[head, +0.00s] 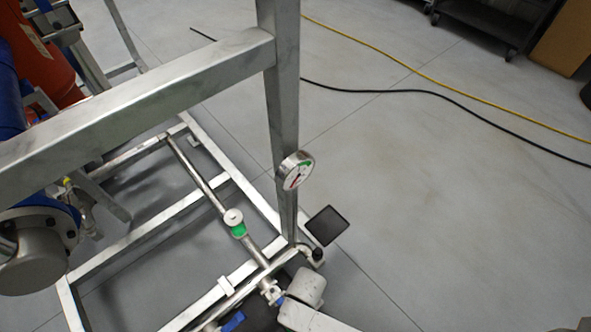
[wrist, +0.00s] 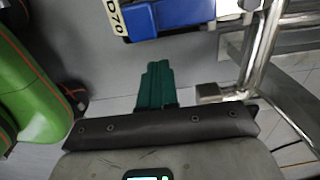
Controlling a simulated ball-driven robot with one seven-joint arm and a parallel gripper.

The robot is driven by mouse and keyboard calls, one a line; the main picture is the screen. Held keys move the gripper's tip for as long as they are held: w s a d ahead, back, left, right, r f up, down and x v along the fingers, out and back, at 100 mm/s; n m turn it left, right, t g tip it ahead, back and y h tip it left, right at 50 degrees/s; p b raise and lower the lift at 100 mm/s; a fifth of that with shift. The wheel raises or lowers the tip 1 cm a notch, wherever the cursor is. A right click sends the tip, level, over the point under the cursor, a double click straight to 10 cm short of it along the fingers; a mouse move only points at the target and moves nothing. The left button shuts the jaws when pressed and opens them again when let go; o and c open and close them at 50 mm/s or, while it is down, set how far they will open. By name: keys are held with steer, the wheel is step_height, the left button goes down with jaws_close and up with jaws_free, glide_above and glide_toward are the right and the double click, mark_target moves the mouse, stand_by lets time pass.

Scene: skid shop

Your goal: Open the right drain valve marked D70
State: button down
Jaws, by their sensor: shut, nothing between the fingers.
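In the wrist view, a white tag reading D70 (wrist: 115,17) is at the top edge, beside a blue part (wrist: 172,18) that looks like the valve's handle. The top edge of the picture cuts both off. My gripper (wrist: 154,68) has dark green fingers closed together with nothing between them. The fingertips are below the blue part in the picture, with a gap of floor showing between. In the head view, a blue handle (head: 233,322) shows at the bottom edge, left of my pale arm link; no tag is readable there, and my fingertips are hidden.
A steel skid frame (head: 150,92) fills the left of the head view. A dial gauge (head: 296,171) is by its upright post. A pipe with a green-marked fitting (head: 236,225) runs low. In the wrist view, a green rounded body (wrist: 40,85) is left and steel tubing (wrist: 262,50) right.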

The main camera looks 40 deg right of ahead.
step_height(320, 180, up, 7)
steer(key=p, duration=0.6)
stand_by(0.5)
steer(key=s+d+r+n+p, duration=0.1)
steer(key=d+r+n, duration=0.3)
steer(key=r, duration=0.6)
steer(key=s+d+r+n+p, duration=0.1)
steer(key=s+d+r+n, duration=0.1)
steer(key=d+r+n, duration=0.2)
steer(key=s+d+r+n+t+p, duration=0.1)
steer(key=d+r+n, duration=0.3)
steer(key=r+n, duration=0.5)
step_height(320, 180, up, 7)
steer(key=shift+s+r+n, duration=0.2)
steer(key=shift+s+n, duration=0.05)
steer(key=shift+n, duration=0.05)
stand_by(0.8)
